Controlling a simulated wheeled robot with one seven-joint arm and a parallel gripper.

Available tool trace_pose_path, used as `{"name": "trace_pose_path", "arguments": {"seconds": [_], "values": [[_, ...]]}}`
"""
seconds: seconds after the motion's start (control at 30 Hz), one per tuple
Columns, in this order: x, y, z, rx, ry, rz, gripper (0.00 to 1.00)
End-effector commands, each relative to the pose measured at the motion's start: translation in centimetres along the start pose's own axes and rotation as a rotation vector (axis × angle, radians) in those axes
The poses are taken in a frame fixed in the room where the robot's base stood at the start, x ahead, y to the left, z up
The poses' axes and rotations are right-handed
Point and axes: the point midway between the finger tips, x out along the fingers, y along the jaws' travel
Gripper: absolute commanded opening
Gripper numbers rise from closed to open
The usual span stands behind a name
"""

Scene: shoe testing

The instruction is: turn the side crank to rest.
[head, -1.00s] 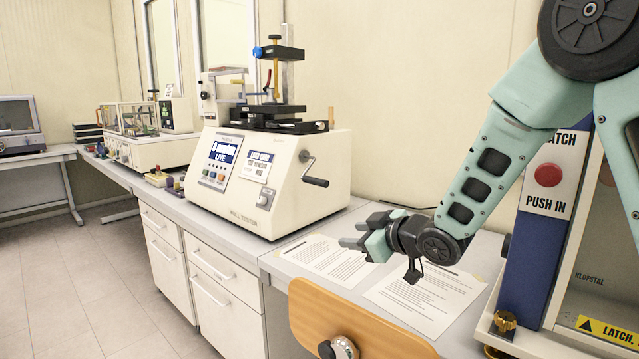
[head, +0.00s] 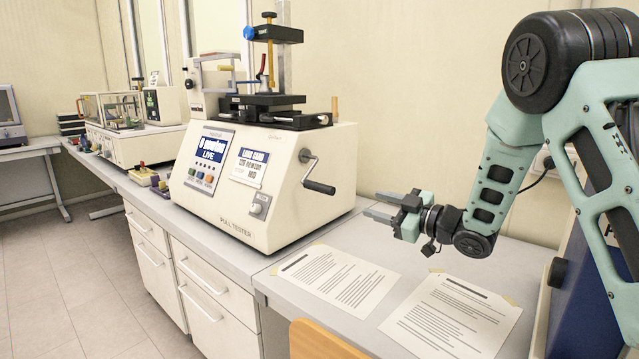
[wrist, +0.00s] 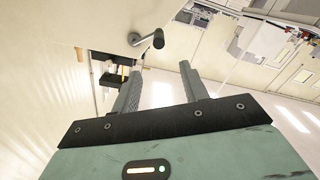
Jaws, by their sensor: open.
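The side crank (head: 312,171) is on the right side of the cream pull tester (head: 250,205). Its metal arm slants down to the right from the hub and ends in a black handle (head: 319,187). My gripper (head: 372,205) is open and empty, to the right of the crank with a gap between them, its fingers pointing left towards the tester. In the wrist view the crank handle (wrist: 150,41) shows beyond the open fingers (wrist: 160,88), above the gap between them. Nothing touches the crank.
Printed sheets (head: 340,277) lie flat on the bench below my gripper. A blue panel (head: 590,225) stands at the right behind my arm. Small coloured parts (head: 150,180) lie left of the tester. The air between gripper and crank is clear.

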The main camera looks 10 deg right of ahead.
Motion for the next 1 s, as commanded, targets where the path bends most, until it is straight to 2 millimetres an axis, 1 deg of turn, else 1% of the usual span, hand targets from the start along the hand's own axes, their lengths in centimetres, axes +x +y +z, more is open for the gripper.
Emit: {"name": "trace_pose_path", "arguments": {"seconds": [0.07,0.17,0.27,0.6,0.8,0.9,1.0], "values": [[0.3,0.0,-0.1,0.000,0.001,-0.001,0.44],[1.3,0.1,-0.2,-0.001,0.002,-0.001,0.44],[3.0,0.0,-0.2,0.000,0.002,-0.003,0.44],[10.2,0.1,-0.3,0.000,0.001,-0.002,0.44],[14.0,0.0,-0.3,-0.001,0.002,-0.002,0.44],[15.5,0.1,-0.2,0.000,0.001,0.000,0.44],[16.5,0.0,-0.1,0.001,0.000,-0.001,0.44]]}}
